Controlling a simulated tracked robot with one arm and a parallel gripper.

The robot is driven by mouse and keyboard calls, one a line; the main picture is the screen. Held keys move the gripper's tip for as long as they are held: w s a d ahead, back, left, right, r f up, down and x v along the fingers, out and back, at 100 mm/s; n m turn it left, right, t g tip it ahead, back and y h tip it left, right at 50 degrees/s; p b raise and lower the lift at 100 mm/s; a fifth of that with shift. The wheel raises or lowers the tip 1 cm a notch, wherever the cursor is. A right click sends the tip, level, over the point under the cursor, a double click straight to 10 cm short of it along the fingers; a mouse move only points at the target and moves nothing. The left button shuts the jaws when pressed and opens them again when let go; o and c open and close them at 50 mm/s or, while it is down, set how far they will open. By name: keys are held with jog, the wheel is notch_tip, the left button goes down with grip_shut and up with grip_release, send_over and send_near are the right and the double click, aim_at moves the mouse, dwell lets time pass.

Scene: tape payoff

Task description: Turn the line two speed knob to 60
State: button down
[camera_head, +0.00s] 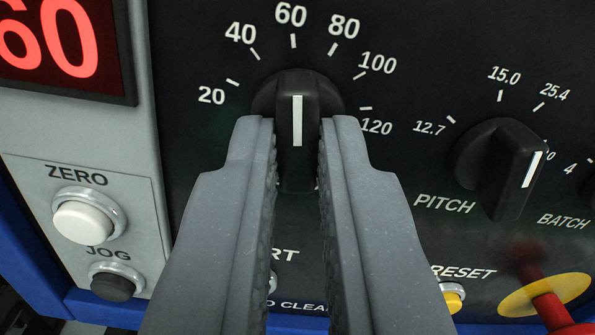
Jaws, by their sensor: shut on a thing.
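The black speed knob (297,86) sits at the upper middle of the dark panel. Its white pointer line stands nearly upright, lined up with the tick under 60. Numbers from 20 to 120 ring it. My gripper (297,135) comes from below, with one grey finger on each side of the knob's grip bar, shut on it. The fingers hide the label below the knob, so I cannot read which line it belongs to.
A black pitch knob (495,160) stands to the right. A red display (60,45) is at upper left. White zero (82,221) and dark jog (113,285) buttons are at lower left. A yellow reset button (453,300) and a red part on a yellow disc (545,293) are at lower right.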

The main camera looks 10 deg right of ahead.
jog(key=shift+f+n, duration=0.3)
jog(key=c, duration=1.5)
grip_release()
jog(key=shift+r, duration=0.15)
jog(key=shift+s, duration=0.1)
jog(key=s, duration=1.3)
jog(key=shift+s, duration=0.3)
